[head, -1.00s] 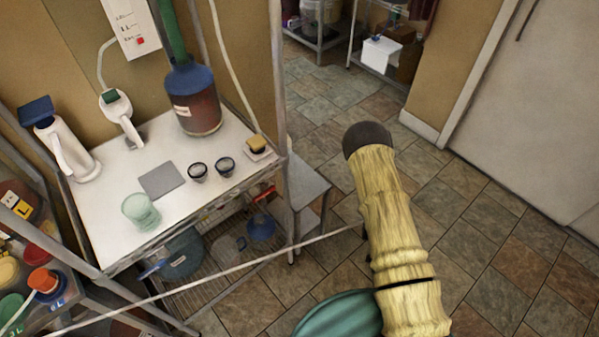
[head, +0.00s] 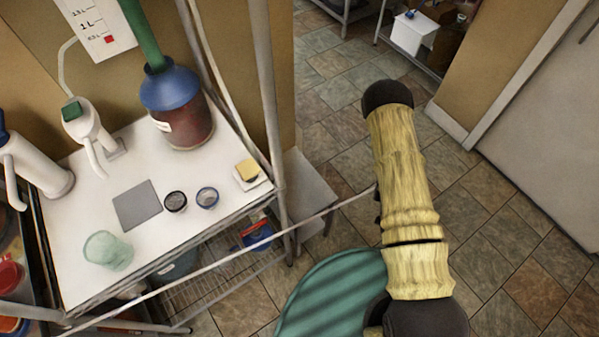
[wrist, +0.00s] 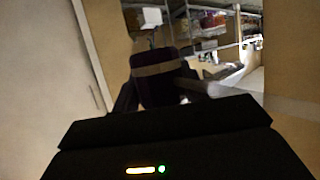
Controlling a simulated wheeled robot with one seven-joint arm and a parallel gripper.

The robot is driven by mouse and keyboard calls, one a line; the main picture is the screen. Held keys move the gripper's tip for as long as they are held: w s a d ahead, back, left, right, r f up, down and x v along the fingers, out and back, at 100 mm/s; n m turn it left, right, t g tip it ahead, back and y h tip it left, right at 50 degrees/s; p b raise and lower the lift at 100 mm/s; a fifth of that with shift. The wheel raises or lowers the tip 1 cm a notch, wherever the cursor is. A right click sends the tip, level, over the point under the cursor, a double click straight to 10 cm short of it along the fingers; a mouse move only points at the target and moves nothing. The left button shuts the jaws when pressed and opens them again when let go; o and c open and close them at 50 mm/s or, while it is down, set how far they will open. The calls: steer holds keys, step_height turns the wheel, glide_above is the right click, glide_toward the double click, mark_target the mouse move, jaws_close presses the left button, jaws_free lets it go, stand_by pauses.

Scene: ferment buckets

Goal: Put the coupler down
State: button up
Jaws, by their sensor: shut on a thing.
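My gripper (wrist: 160,98) is shut on a dark piece with a tan band, seen in the wrist view; I take this to be the coupler (wrist: 160,70). The piece is dim and its lower part is hidden by the black gripper body. A pale grey tube (wrist: 255,100) runs from beside it to the right. In the head view my arm hides the gripper and the coupler. A long thin pale tube (head: 240,257) stretches from behind my arm to the lower left, in front of the bench.
The white bench (head: 75,225) at left holds a blue-topped carboy (head: 185,125), a grey square mat (head: 138,205), two small round dark-rimmed pieces, a yellow sponge (head: 247,170) and a green glass (head: 108,251). A low grey stand (head: 308,190) is beside it. Tiled floor (head: 510,240) is clear at right.

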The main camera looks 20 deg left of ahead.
steer(key=shift+w+d, duration=0.1)
steer(key=shift+w, duration=0.25)
steer(key=w+a+f+n+g+y+b, duration=0.1)
steer(key=w+a+f+n+y+b, duration=0.15)
steer(key=a+f+b, duration=0.4)
steer(key=w+a+f+n+y+b, duration=0.1)
steer(key=a+f+n+y+b, duration=0.25)
steer(key=a+b, duration=0.45)
steer(key=n+g+y+b, duration=0.6)
steer(key=n+b, duration=0.1)
steer(key=b, duration=0.9)
glide_above(308, 198)
step_height(308, 198, down, 10)
steer(key=shift+r+g, duration=0.25)
steer(key=shift+g, duration=0.15)
steer(key=shift+f+b, duration=0.6)
steer(key=shift+f, duration=2.55)
